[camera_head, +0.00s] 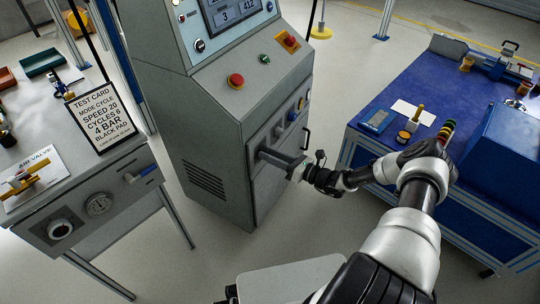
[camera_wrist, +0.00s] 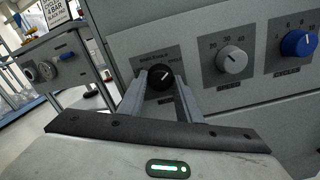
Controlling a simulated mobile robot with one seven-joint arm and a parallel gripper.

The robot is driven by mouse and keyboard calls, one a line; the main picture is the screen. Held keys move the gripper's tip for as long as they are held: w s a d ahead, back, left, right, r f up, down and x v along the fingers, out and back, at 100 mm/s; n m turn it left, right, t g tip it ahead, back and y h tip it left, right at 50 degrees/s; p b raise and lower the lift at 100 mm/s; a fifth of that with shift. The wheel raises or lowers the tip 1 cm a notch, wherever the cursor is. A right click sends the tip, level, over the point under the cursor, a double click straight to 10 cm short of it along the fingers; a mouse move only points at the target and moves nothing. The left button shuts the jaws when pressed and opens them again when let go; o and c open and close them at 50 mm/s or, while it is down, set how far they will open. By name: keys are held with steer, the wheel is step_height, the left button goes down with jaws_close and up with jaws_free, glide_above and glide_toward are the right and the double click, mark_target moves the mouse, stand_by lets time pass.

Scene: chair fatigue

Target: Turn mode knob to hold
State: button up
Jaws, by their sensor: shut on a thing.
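The mode knob (camera_wrist: 159,76) is a round black knob with a white pointer mark, on a grey plate on the cabinet front. In the wrist view its mark points up and to the right; the small lettering around it is too blurred to read surely. My gripper (camera_wrist: 161,83) has one finger on each side of the knob and is shut on it. In the head view my gripper (camera_head: 262,155) reaches the front of the grey cabinet (camera_head: 212,140) from the right, and the mode knob is hidden behind it.
A grey knob (camera_wrist: 232,60) and a blue knob (camera_wrist: 298,43) sit right of the mode knob. A red stop button (camera_head: 236,80) is on the sloped panel above. A test card (camera_head: 100,118) stands on the left bench. The blue workbench (camera_head: 396,82) is at right.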

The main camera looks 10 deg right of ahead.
steer(key=n, duration=0.6)
steer(key=shift+n, duration=0.3)
stand_by(0.5)
steer(key=o, duration=1)
steer(key=shift+o, duration=0.2)
steer(key=shift+d, duration=0.1)
steer(key=p+v, duration=0.1)
steer(key=v, duration=1.6)
steer(key=shift+p, duration=0.3)
steer(key=shift+s, duration=0.15)
